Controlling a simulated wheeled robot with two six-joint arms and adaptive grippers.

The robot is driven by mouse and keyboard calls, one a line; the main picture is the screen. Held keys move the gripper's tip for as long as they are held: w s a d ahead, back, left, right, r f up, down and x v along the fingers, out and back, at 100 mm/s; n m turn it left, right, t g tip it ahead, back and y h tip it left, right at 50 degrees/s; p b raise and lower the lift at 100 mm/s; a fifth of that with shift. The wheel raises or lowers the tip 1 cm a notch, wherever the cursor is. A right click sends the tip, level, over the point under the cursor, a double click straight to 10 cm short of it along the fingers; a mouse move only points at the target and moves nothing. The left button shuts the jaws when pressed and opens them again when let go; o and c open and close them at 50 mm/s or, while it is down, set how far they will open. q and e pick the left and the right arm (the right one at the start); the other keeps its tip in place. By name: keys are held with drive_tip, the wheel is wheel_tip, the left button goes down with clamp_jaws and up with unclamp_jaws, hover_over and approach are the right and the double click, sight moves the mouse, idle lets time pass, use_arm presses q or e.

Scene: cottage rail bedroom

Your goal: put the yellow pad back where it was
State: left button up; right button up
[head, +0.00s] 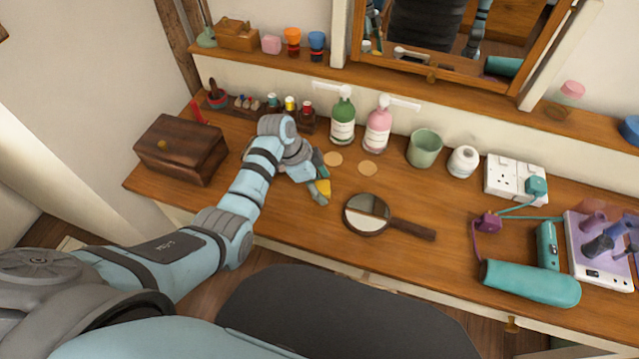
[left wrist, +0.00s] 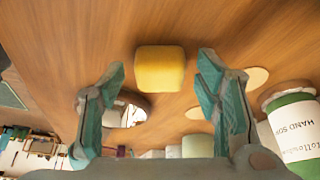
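The yellow pad (head: 323,187) is a small rounded block on the wooden dressing table (head: 285,222), left of the hand mirror. In the left wrist view the pad (left wrist: 160,69) shows between and just beyond the fingertips, with a gap on each side. My left gripper (head: 321,179) is open, reaching down at the pad; it also shows open in the left wrist view (left wrist: 160,76). In the head view the fingers partly hide the pad. Two flat tan discs (head: 333,158) (head: 368,168) lie behind it. My right gripper is not in view.
The hand mirror (head: 367,214) lies close by on the right. A green soap bottle (head: 342,120), pink bottle (head: 378,130) and green cup (head: 424,149) stand behind. A wooden box (head: 181,149) is left. A teal hair dryer (head: 530,283) lies right. The table's front middle is clear.

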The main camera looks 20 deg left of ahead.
use_arm(q)
drive_tip(key=shift+r, duration=0.35)
drive_tip(key=p+v, duration=0.3)
drive_tip(key=v, duration=0.8)
drive_tip(key=shift+a+r, duration=0.25)
drive_tip(key=shift+a, duration=0.05)
